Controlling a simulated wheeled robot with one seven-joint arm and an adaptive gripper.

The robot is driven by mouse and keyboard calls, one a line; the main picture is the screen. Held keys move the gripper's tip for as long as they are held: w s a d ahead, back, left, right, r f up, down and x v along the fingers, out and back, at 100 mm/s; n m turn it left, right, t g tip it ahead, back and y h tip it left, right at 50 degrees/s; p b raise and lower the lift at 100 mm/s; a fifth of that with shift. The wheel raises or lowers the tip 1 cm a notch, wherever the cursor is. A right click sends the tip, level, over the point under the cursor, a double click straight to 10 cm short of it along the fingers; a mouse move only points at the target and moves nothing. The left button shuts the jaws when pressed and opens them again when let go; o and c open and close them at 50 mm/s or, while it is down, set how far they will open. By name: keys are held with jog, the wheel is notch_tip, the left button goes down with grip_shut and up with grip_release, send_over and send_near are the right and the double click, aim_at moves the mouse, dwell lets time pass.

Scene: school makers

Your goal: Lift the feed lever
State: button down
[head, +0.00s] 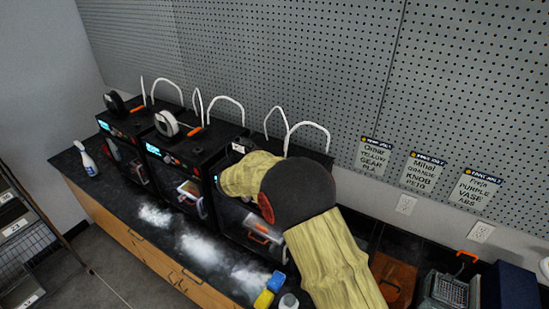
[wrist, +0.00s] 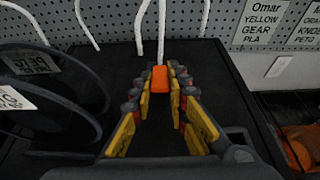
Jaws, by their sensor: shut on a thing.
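The orange feed lever (wrist: 160,80) stands up from the black top of a printer (wrist: 222,85) in the wrist view. My gripper (wrist: 162,92) has its yellow finger pads on either side of the lever and is shut on its end. In the head view my arm covers the rightmost of the three black printers (head: 240,222) in part, and hides the lever and my fingers. White tubes rise behind the lever.
Two more printers stand to the left, each with a spool (head: 166,123) and an orange lever (head: 195,131). A spray bottle (head: 86,160) stands at the far left. A yellow-and-blue block (head: 270,290) lies near the counter's front. A pegboard wall (head: 290,70) is behind.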

jog(key=shift+w+d+r+g+y+p, duration=0.15)
jog(key=shift+r+g+y+p, duration=0.25)
jog(key=shift+p, duration=0.85)
jog(key=shift+w+r+g+y+p, duration=0.2)
jog(key=shift+r+g+p, duration=0.25)
jog(key=shift+p, duration=0.8)
jog(key=shift+g+p, duration=0.25)
jog(key=shift+p, duration=0.1)
jog(key=shift+f+y+p, duration=0.15)
jog(key=shift+y+p, duration=0.15)
jog(key=shift+p, duration=0.15)
jog(key=c, duration=1.7)
grip_release()
jog(key=v, duration=1.1)
jog(key=shift+s+a+r, duration=0.15)
jog(key=shift+a+r, duration=0.15)
